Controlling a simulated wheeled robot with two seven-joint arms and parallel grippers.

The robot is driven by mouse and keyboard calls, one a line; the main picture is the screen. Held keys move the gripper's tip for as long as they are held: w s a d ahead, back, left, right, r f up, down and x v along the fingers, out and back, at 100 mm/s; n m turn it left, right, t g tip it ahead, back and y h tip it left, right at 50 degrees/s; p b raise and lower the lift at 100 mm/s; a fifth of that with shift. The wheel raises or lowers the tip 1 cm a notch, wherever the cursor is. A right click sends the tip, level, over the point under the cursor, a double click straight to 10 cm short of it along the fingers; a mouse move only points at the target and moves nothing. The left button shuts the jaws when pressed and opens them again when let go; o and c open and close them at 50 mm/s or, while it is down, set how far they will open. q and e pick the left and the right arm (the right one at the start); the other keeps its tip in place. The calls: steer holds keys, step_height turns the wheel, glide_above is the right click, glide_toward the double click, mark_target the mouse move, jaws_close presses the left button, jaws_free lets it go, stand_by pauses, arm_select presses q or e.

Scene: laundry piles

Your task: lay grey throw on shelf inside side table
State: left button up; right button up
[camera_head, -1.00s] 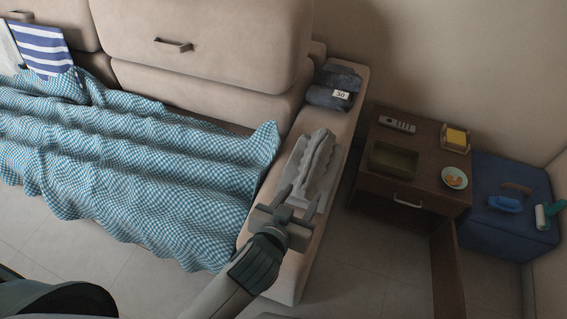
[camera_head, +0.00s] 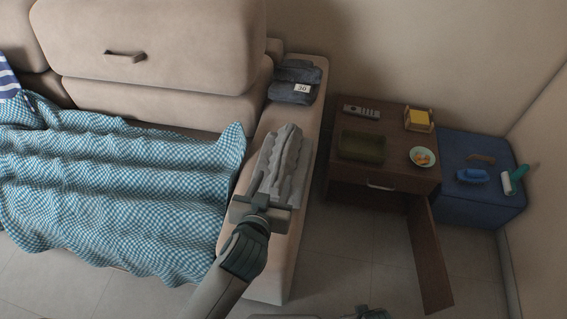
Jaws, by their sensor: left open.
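The folded grey throw (camera_head: 284,158) lies on the sofa's right armrest. My left gripper (camera_head: 275,186) is open at the throw's near end, with its fingers reaching over that end. I cannot tell whether they touch the cloth. The brown side table (camera_head: 395,178) stands to the right of the armrest, with a handled drawer front under its top. Its door (camera_head: 430,258) is swung open toward me on the right. The shelf inside is hidden in shadow below the drawer.
Dark folded jeans (camera_head: 295,82) with a number tag lie farther back on the armrest. A remote (camera_head: 361,111), tray (camera_head: 362,147), yellow-topped holder (camera_head: 418,119) and small dish (camera_head: 423,157) occupy the table top. A blue ottoman (camera_head: 480,206) holds brushes.

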arm_select(q)
glide_toward(283, 155)
steer(key=x, duration=0.4)
steer(key=shift+s+f, duration=0.15)
steer(key=shift+f, duration=0.1)
steer(key=x, duration=0.3)
steer(key=shift+w, duration=0.45)
steer(key=shift+w+d+f, duration=0.15)
steer(key=shift+w+f, duration=0.1)
steer(key=shift+w, duration=0.35)
steer(key=shift+r, duration=0.1)
jaws_close()
